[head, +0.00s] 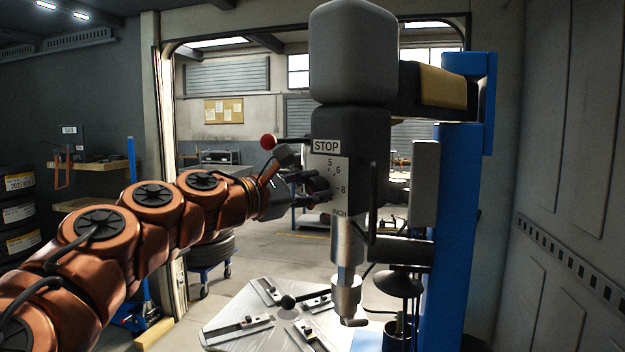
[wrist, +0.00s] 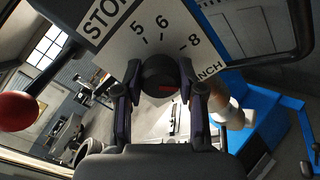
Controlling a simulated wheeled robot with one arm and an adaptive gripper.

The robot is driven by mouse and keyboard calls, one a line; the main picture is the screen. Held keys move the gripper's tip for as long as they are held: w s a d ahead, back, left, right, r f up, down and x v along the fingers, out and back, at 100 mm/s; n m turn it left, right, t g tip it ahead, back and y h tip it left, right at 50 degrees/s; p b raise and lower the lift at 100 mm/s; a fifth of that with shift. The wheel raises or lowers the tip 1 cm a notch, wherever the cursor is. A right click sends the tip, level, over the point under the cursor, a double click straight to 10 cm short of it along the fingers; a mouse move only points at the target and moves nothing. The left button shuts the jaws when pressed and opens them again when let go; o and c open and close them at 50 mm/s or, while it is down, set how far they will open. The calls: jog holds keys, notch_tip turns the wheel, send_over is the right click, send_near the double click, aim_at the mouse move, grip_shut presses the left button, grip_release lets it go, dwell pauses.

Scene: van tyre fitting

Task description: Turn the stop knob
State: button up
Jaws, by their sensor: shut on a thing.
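The stop knob (wrist: 158,72) is a dark round knob with a small red mark on its face. It sits on a white dial plate (wrist: 148,32) marked STOP with the numbers 5, 6 and 8 and the word INCH. In the wrist view, my gripper (wrist: 161,84) has one finger on each side of the knob and is shut on it. In the head view, my gripper (head: 312,190) reaches the dial from the left; the STOP label (head: 326,146) shows above the numbers, and the knob is small and dark there. Which number the red mark points to, I cannot tell.
A lever with a red ball (head: 268,142) sticks out left of the machine head, close above my wrist; the ball also shows in the wrist view (wrist: 18,110). A blue column (head: 452,220) stands right. The turntable (head: 238,312) lies below.

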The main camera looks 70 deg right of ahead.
jog(key=m, duration=0.6)
jog(key=shift+m, duration=0.3)
jog(key=m, duration=0.3)
jog(key=shift+m, duration=0.3)
jog(key=m+b, duration=0.1)
jog(key=m, duration=0.2)
jog(key=shift+m, duration=0.3)
jog(key=m+b, duration=0.2)
jog(key=m, duration=0.1)
jog(key=shift+f+m, duration=0.1)
jog(key=shift+m, duration=0.2)
jog(key=m+b, duration=0.3)
jog(key=m, duration=0.1)
jog(key=shift+f+m, duration=0.1)
jog(key=shift+m, duration=0.2)
jog(key=m+b, duration=0.3)
jog(key=m, duration=0.1)
jog(key=shift+m+b, duration=0.8)
jog(key=shift+m, duration=0.3)
jog(key=shift+r, duration=0.2)
